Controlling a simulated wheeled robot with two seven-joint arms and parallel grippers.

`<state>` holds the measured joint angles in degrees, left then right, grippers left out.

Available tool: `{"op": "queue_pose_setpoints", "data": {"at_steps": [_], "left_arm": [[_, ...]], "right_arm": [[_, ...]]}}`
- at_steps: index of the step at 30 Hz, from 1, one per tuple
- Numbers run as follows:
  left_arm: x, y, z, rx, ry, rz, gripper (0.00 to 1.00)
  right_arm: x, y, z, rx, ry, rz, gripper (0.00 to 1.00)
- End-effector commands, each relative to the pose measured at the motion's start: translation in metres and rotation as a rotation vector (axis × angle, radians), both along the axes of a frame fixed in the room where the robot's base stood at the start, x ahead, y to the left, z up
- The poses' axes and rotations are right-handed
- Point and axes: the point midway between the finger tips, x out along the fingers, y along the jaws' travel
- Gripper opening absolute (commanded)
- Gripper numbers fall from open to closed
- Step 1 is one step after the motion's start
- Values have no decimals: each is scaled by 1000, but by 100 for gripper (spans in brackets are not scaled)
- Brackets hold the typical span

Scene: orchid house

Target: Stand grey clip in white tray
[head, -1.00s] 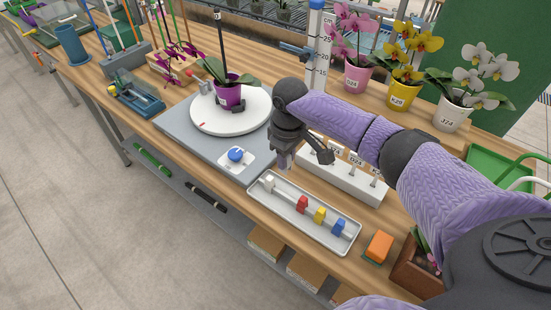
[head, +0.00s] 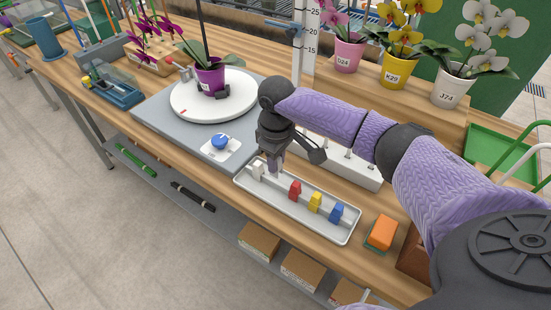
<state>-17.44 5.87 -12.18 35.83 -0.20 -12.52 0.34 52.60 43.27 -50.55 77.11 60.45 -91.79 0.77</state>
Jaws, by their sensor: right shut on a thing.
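The white tray (head: 300,229) lies on the bench front. A white clip (head: 257,169), a red clip (head: 295,190), a yellow clip (head: 315,201) and a blue clip (head: 338,212) stand in it in a row. My right gripper (head: 275,169) points down over the tray, between the white and red clips. It is shut on a small grey piece that I take for the grey clip, mostly hidden by the fingers. I cannot tell whether it touches the tray floor. My left gripper is out of view.
A white labelled rack (head: 358,171) stands behind the tray, partly hidden by my arm. An orange sponge (head: 381,232) lies to the right. A purple-potted orchid (head: 209,78) stands on a turntable (head: 184,108) at left, with a blue knob (head: 220,142) near it.

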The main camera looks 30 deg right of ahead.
Motion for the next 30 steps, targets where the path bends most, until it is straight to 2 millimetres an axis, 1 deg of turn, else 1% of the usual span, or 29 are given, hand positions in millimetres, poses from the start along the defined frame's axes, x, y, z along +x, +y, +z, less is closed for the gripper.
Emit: {"op": "queue_pose_setpoints", "data": {"at_steps": [8, 16, 26, 30], "left_arm": [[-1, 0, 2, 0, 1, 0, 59], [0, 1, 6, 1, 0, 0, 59], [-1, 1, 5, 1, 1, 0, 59], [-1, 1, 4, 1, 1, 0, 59]], "right_arm": [[0, 0, 1, 0, -1, 0, 0], [-1, 0, -6, 0, 0, 0, 0], [0, 0, -8, 0, 0, 0, 0], [0, 0, -13, 0, 0, 0, 0]]}}
